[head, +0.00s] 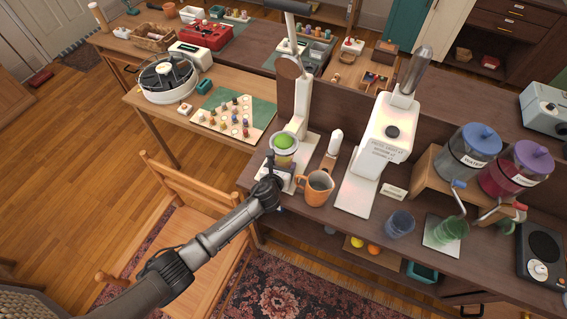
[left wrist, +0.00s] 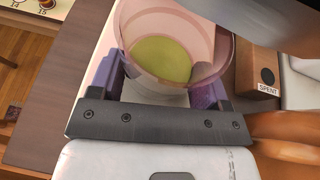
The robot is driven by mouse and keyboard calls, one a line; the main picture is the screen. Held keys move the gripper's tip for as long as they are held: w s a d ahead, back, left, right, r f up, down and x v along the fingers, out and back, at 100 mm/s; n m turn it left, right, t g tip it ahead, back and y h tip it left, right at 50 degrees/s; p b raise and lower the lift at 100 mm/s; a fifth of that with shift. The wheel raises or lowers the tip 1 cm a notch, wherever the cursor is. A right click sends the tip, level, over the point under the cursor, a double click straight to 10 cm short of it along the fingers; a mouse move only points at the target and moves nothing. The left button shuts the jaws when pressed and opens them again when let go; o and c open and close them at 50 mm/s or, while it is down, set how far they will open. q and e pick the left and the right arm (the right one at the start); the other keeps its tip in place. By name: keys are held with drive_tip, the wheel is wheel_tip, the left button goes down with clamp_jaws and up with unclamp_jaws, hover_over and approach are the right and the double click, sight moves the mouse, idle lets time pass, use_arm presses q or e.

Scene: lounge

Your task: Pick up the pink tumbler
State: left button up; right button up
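The pink tumbler (left wrist: 172,90) is see-through, with yellow-green showing at its bottom in the left wrist view. In the head view the tumbler (head: 284,157) stands upright at the white press, with a green round thing just above it. My left gripper (head: 271,181) is at the near side of the tumbler, low down. In the left wrist view the left gripper (left wrist: 158,93) has its purple-looking fingers wide apart, one on each side of the tumbler. Contact cannot be made out. My right gripper is not in view.
An orange mug (head: 318,187) stands close right of the tumbler. The white press (head: 301,112) rises behind it, and its grey part overhangs the tumbler. A box marked SPENT (left wrist: 257,73) is nearby. A wooden chair (head: 195,225) stands in front of the counter.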

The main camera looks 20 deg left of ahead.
use_arm(q)
drive_tip(key=c, duration=0.5)
drive_tip(key=shift+r, duration=0.1)
drive_tip(key=shift+r, duration=0.6)
drive_tip(key=shift+s+r+p, duration=0.15)
drive_tip(key=shift+p, duration=0.2)
drive_tip(key=s+p, duration=0.1)
drive_tip(key=s, duration=1.6)
drive_tip(key=shift+s+d, duration=0.2)
